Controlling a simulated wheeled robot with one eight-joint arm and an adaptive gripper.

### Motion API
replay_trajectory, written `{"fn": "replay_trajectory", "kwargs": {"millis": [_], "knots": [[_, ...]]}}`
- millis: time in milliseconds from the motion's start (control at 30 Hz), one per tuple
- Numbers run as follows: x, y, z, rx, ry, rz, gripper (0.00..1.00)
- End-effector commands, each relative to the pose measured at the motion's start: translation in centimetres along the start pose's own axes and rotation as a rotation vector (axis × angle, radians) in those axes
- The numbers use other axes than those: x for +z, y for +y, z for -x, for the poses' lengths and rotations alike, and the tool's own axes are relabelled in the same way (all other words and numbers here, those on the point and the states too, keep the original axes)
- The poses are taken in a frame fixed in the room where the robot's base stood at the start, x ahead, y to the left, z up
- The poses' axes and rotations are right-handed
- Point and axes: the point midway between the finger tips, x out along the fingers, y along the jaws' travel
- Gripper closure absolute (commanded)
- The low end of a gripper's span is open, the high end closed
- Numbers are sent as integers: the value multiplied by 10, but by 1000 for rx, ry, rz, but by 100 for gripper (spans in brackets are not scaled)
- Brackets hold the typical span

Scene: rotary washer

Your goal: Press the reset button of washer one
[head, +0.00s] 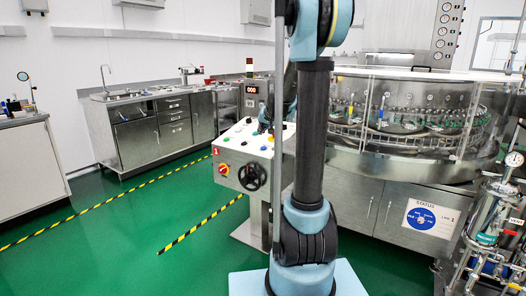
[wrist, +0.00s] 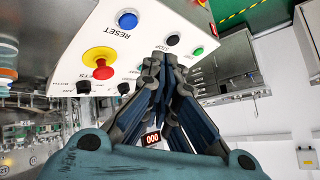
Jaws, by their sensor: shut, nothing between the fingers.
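The control panel (head: 240,148) stands left of the round glass-walled washer (head: 400,160) in the head view. In the wrist view the panel face (wrist: 140,60) appears upside down. A blue button (wrist: 127,19) sits beside the lettering RESET. My gripper (wrist: 165,62) is shut and empty, its fingertips over or close to the panel near a black button (wrist: 172,39). The blue button lies up and left of the fingertips. I cannot tell whether the tips touch the panel. In the head view my arm hides part of the panel and the gripper is hard to make out.
A red mushroom knob on a yellow base (wrist: 99,59) is left of my fingertips; a green button (wrist: 197,51) is right. A handwheel (head: 252,177) projects from the panel's front. Steel cabinets (head: 150,130) stand behind left, with open green floor (head: 120,235) between.

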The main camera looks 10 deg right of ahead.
Motion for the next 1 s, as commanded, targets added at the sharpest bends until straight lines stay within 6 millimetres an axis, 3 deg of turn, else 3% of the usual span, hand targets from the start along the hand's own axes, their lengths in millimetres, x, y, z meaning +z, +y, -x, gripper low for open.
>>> {"fn": "replay_trajectory", "kwargs": {"millis": [100, 333, 1000], "knots": [[-20, 2, -23, -10, 34, -17, 100], [-44, 6, -52, -25, 81, -42, 100], [-49, 10, -64, -29, 96, -49, 100]]}}
